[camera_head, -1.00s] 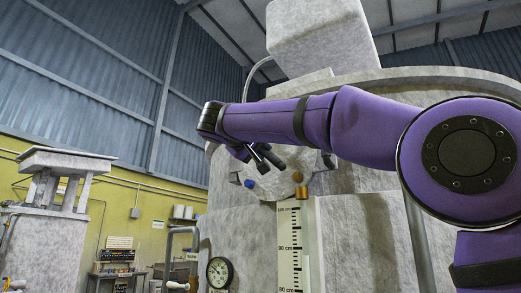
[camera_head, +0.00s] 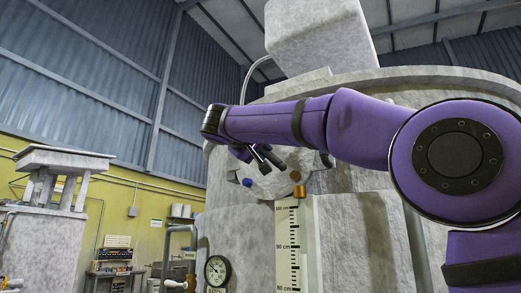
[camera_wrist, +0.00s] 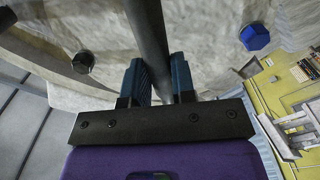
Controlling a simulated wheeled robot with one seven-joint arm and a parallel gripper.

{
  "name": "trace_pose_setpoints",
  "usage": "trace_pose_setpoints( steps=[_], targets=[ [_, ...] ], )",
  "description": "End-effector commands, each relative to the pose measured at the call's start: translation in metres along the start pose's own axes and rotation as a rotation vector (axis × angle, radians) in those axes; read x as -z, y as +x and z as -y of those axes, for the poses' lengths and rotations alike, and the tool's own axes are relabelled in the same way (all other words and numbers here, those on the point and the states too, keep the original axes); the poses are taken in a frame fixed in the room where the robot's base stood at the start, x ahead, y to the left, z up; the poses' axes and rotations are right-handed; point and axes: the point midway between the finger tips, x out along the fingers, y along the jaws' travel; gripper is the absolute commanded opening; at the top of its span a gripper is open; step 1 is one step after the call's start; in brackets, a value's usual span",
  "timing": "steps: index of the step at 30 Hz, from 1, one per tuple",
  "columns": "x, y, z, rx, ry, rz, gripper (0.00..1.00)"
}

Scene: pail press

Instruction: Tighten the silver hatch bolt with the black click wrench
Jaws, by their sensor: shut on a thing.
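My gripper (camera_head: 262,156) is shut on a black bar, the click wrench (camera_wrist: 148,35). In the wrist view its shaft runs up between the two blue-padded fingers (camera_wrist: 162,80) and out of the top edge. In the head view the wrench (camera_head: 271,158) is a short dark rod in front of the round pale hatch (camera_head: 269,189). A blue hex bolt (camera_head: 247,182) is at the hatch's left; it also shows in the wrist view (camera_wrist: 256,38). A black bolt (camera_wrist: 83,62) is at the left there. I cannot pick out the silver bolt or the wrench's working end.
A round gauge (camera_head: 217,270) and a pipe (camera_head: 194,240) stand at the lower middle. A stone pedestal (camera_head: 45,235) is far left. Open room lies between it and the press.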

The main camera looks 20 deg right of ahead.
Motion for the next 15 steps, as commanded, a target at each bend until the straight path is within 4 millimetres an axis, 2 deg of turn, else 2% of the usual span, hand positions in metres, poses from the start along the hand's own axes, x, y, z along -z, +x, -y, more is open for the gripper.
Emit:
trace_pose_setpoints(
  steps=[15],
  targets=[
    [0.0,0.008,-0.0007,-0.001,0.001,0.0,0.0]
  ],
)
